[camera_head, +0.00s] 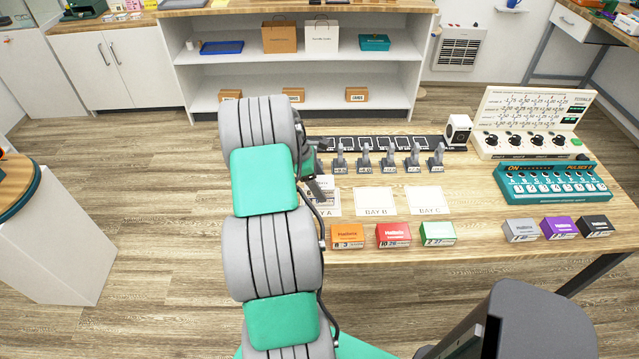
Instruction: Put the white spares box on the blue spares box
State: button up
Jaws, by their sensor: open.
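A small white box (325,182) stands at Bay A, partly hidden behind my arm. Something with a pale printed label shows just under it, but I cannot tell its colour or whether it is a second box. No blue box can be made out. My gripper (309,183) is mostly hidden behind my own arm; only a small dark part shows, close to the left side of the white box. It is open. I cannot tell whether it touches the box.
Orange (348,236), red (393,235) and green (437,233) boxes stand along the table's front edge. Grey (520,230), purple (559,228) and black (593,226) boxes stand farther right. Bay B (376,201) and Bay C (426,200) are bare. Several switches (388,160) stand behind them.

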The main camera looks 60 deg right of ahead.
jog(key=v, duration=1.2)
jog(key=w+a+r+t+h, duration=0.1)
jog(key=w+a+r+t, duration=0.1)
jog(key=w+a+r, duration=0.45)
jog(key=w+a+r+m+t, duration=0.1)
jog(key=w+a, duration=0.2)
jog(key=a, duration=0.6)
jog(key=w+a+r+m+t, duration=0.1)
jog(key=w+a+r+t, duration=0.15)
jog(key=a, duration=0.75)
jog(key=s+a+f+m+t+y, duration=0.1)
jog(key=s+a, duration=0.2)
jog(key=a, duration=0.8)
jog(key=s+a+f+m+t+y, duration=0.1)
jog(key=s+a+m+y, duration=0.1)
jog(key=a, duration=0.8)
jog(key=shift+s+a, duration=0.4)
jog(key=shift+s, duration=0.25)
jog(key=shift+f, duration=0.1)
